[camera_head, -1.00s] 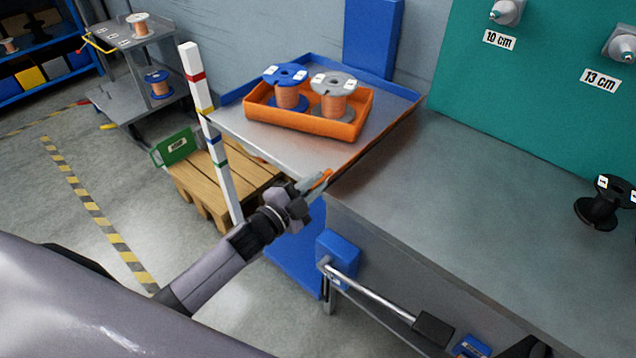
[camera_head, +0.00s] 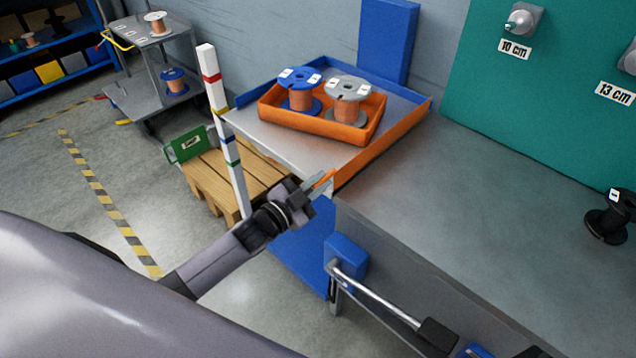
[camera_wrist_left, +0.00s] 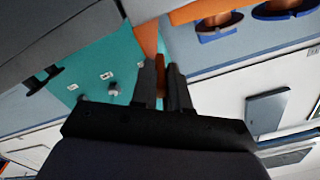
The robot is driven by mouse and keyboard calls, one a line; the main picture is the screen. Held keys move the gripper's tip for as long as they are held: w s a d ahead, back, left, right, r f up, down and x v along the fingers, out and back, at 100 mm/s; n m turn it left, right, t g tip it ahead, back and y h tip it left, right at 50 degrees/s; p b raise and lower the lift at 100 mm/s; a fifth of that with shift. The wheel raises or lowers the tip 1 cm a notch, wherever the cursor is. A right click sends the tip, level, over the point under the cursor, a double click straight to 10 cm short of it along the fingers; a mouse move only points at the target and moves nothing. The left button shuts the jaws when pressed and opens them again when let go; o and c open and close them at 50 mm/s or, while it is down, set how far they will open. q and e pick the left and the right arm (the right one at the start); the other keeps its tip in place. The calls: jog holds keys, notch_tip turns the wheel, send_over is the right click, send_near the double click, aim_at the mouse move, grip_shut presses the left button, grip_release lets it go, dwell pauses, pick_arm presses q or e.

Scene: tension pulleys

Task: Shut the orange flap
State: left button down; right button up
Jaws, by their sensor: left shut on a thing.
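The orange flap (camera_head: 385,141) runs along the right edge of the metal tray table, beside the workbench. It shows as a broad band standing up from that edge; whether it is fully upright I cannot tell. My left gripper (camera_head: 322,182) is at the flap's near end, its fingers shut on an orange part there. In the left wrist view the flap (camera_wrist_left: 146,36) runs up from the fingers (camera_wrist_left: 162,75), with orange between them. My right gripper is not in view.
An orange bin (camera_head: 313,123) with a blue spool (camera_head: 299,88) and a grey spool (camera_head: 347,100) stands on the tray table (camera_head: 285,142). The workbench (camera_head: 450,210) is to the right, bare nearby. A striped white post (camera_head: 226,130) and a pallet (camera_head: 205,175) stand left.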

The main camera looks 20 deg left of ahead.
pick_arm(q)
jog(key=shift+a, duration=0.1)
jog(key=c, duration=1.1)
grip_release()
jog(key=shift+v, duration=3.6)
jog(key=s+d+f+n+g+y+p, duration=0.1)
jog(key=s+f+n+g, duration=0.1)
jog(key=s, duration=0.4)
jog(key=s+d+f+n+g+y+p, duration=0.1)
jog(key=s+f+n+g, duration=0.1)
jog(key=s, duration=0.4)
jog(key=s+d+f+n+g+y+p, duration=0.1)
jog(key=s+d+f+n+g+y, duration=0.1)
jog(key=s+n, duration=0.2)
jog(key=shift+s+g+p, duration=0.3)
jog(key=shift+s+p, duration=0.05)
jog(key=shift+s, duration=1.15)
